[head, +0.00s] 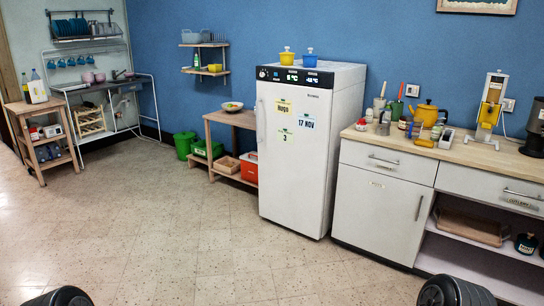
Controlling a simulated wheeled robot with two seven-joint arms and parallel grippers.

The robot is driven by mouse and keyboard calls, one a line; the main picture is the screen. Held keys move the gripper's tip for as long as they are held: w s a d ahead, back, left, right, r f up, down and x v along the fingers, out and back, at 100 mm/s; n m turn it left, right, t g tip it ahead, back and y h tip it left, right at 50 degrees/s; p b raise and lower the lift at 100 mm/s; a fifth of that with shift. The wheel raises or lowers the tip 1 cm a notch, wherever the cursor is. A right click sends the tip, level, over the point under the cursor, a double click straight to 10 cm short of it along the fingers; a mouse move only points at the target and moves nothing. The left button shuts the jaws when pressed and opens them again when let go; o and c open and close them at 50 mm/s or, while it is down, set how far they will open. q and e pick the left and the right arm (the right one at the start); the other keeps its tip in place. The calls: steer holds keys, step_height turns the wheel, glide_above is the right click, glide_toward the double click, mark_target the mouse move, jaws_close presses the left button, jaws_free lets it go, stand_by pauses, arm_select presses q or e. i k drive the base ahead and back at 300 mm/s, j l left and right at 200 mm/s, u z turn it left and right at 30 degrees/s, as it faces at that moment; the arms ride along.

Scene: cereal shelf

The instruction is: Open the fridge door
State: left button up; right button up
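The white fridge (296,185) stands against the blue wall, right of the middle in the head view. Its front door looks shut, with a dark control strip above it. A long handle (261,121) runs along the upper left edge of the door. Yellow, white and green notes are stuck on the door front. Neither of my grippers shows. Only dark rounded parts of my arms show at the bottom left and bottom right corners, well apart from the fridge.
The tiled floor (190,235) before the fridge is clear. A white cabinet (378,212) with a wooden counter stands close on the fridge's right. A low wooden bench (232,119) with a bowl stands on its left, beside a green bin (184,145). Yellow and blue containers sit on top.

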mark_target(294, 121)
steer(key=i+l+z, duration=0.1)
steer(key=i, duration=0.5)
steer(key=i+z, duration=0.1)
steer(key=i, duration=0.55)
steer(key=i+l+z, duration=0.1)
steer(key=i, duration=0.55)
steer(key=i+z, duration=0.1)
steer(key=i, duration=0.5)
steer(key=i+j+z, duration=0.15)
steer(key=i, duration=0.5)
steer(key=i+j+z, duration=0.1)
steer(key=i, duration=0.5)
steer(key=i+j+z, duration=0.1)
steer(key=i+j, duration=0.15)
steer(key=i, duration=0.35)
